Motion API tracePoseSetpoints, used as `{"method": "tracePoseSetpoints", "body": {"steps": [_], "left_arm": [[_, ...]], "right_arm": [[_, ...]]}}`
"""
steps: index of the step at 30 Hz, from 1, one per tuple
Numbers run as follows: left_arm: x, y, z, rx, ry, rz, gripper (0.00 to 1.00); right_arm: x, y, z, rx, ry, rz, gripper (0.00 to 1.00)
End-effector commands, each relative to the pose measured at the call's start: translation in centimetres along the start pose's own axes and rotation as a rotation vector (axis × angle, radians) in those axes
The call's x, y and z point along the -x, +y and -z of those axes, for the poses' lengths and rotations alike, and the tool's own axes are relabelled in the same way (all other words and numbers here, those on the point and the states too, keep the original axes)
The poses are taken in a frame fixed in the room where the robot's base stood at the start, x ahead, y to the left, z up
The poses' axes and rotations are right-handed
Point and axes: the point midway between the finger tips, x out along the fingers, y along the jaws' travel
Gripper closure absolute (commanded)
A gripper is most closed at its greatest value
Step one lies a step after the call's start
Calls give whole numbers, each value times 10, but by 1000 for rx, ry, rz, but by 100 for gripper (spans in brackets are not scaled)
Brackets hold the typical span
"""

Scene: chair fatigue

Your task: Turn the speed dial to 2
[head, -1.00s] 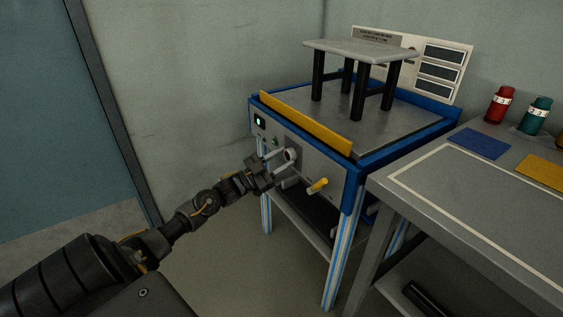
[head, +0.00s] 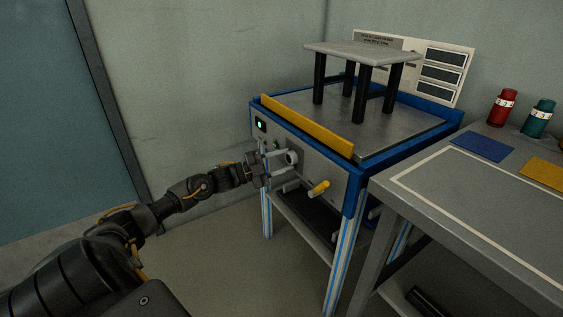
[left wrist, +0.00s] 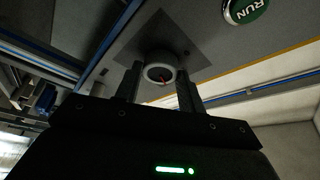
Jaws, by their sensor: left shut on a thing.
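The speed dial (head: 291,157) is a round grey knob on the front panel of the blue-framed test machine (head: 322,171). In the left wrist view the dial (left wrist: 160,72) shows a light rim and a small red mark on its face, on a dark square plate. My left gripper (head: 283,158) reaches the panel from the left, and its fingers sit on either side of the dial, shut on it. The number the dial points to cannot be read. My right gripper is not in view.
A yellow-handled lever (head: 319,189) sticks out right of the dial. A green RUN button (left wrist: 246,8) is near it in the left wrist view. A yellow bar (head: 305,123) edges the machine top, which bears a small stool (head: 362,52). A grey table (head: 470,205) stands at right.

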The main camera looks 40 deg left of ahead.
Motion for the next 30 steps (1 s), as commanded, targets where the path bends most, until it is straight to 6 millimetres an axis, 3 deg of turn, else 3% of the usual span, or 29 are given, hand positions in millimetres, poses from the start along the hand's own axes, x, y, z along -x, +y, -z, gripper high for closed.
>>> {"method": "tracePoseSetpoints", "body": {"steps": [13,14,18,30], "left_arm": [[0,0,0,-10,-2,-3,84],[0,-1,0,-10,-2,-3,60],[0,0,0,-10,-1,-4,41],[6,0,0,-9,-2,-4,39]], "right_arm": [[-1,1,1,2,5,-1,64],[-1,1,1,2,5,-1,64],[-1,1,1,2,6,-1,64],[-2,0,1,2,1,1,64]]}}
